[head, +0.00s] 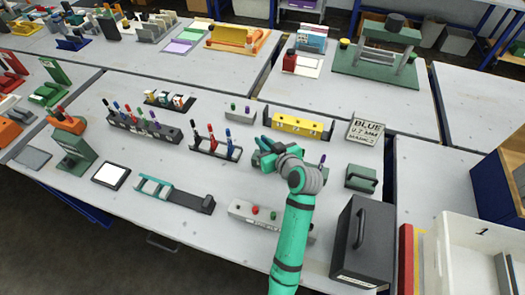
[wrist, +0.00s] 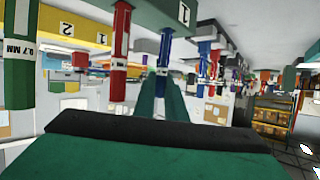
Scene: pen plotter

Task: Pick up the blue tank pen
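My gripper (head: 262,153) is low over the middle of the table, at the end of my teal arm. The wrist view appears upside down. There its narrow green fingers (wrist: 160,95) point forward, close together. A blue pen (wrist: 165,45) stands in front of them, by a grey part marked 1. I cannot tell whether the fingers touch it. In the head view a blue pen (head: 229,138) stands in the small black rack (head: 205,151) left of my gripper. I cannot tell whether it is the same pen, or which is the tank pen.
A yellow block (head: 297,123) is behind my gripper. A card (head: 366,130) reading BLUE 0.7 MM stands to the right. A long pen rack (head: 150,131) is farther left. A grey block with coloured knobs (head: 255,213) and a dark box (head: 362,240) are near the front.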

